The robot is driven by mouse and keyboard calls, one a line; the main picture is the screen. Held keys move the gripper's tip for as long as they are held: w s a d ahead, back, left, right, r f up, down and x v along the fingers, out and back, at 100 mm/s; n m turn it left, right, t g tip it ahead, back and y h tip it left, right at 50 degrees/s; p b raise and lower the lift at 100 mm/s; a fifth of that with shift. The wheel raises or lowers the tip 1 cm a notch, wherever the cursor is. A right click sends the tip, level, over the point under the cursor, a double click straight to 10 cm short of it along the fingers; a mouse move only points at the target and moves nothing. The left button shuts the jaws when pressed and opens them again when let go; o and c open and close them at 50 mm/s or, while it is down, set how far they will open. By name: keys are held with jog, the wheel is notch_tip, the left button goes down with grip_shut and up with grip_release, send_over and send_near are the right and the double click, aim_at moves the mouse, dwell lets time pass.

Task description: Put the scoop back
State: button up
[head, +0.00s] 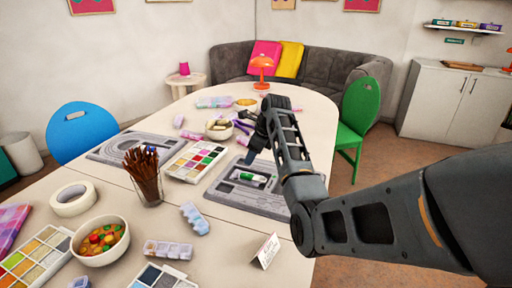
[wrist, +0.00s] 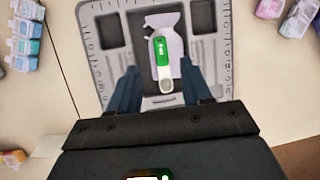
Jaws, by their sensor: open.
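A green and white tool (wrist: 161,52) with a rounded pale end lies over a pale lavender shape (wrist: 177,40) in the middle of a grey bead board (wrist: 97,62). I take the tool for the scoop, but I cannot tell for sure. It also shows in the head view (head: 253,178) on the right-hand grey board (head: 265,205). My gripper (wrist: 158,74) is open, its two dark blue fingers on either side of the tool's lower part, apart from it. In the head view my gripper (head: 252,156) hangs above the board's far part.
A bead palette (head: 195,161), a jar of brushes (head: 146,178) and another grey board (head: 120,148) lie to the left. A bowl of beads (head: 100,240), a tape roll (head: 73,199) and a folded card (head: 265,251) stand nearer. A white bowl (head: 219,130) stands behind.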

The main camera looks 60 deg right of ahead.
jog(key=shift+v, duration=1.7)
